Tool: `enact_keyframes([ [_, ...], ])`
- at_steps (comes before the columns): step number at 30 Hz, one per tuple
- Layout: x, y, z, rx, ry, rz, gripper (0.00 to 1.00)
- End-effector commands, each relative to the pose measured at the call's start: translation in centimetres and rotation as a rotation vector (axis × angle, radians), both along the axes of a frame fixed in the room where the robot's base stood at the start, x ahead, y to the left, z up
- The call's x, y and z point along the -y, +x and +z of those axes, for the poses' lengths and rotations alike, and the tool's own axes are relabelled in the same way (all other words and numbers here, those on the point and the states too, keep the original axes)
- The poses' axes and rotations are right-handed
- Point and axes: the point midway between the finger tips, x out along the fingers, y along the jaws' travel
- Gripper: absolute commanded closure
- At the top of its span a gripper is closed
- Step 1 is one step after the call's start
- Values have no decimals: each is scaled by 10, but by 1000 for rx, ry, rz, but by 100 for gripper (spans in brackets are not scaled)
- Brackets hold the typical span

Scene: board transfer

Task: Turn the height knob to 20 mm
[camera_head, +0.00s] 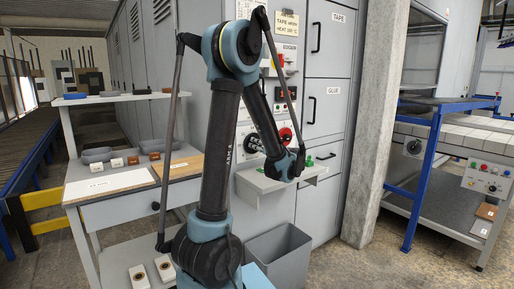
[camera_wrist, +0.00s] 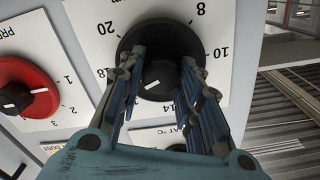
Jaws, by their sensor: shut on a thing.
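The black knob (camera_wrist: 155,72) sits on a white dial plate (camera_wrist: 93,14) in the wrist view. Its dial shows 8, 10, 14, 18 and 20; other marks are hidden behind my fingers. A white pointer mark on the knob faces down and to the left, between 14 and 18, clearly short of 20. My gripper (camera_wrist: 162,66) has one finger on each side of the knob and is shut on it. The dial's name is not readable. In the head view my arm covers part of the grey control panel.
A red knob (camera_wrist: 25,88) with its own dial stands close left in the wrist view. A small shelf (camera_head: 257,188) juts out below the panel, and a grey bin (camera_head: 281,256) stands under it. A concrete pillar (camera_head: 378,120) rises to the right.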

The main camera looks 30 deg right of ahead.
Motion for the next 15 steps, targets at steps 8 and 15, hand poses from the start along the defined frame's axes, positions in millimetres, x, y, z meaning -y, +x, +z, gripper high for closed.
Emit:
enact_keyframes([
  [8, 2, 0, 0, -20, 260, -2, 92],
  [15, 3, 0, -1, -37, 489, -2, 92],
])
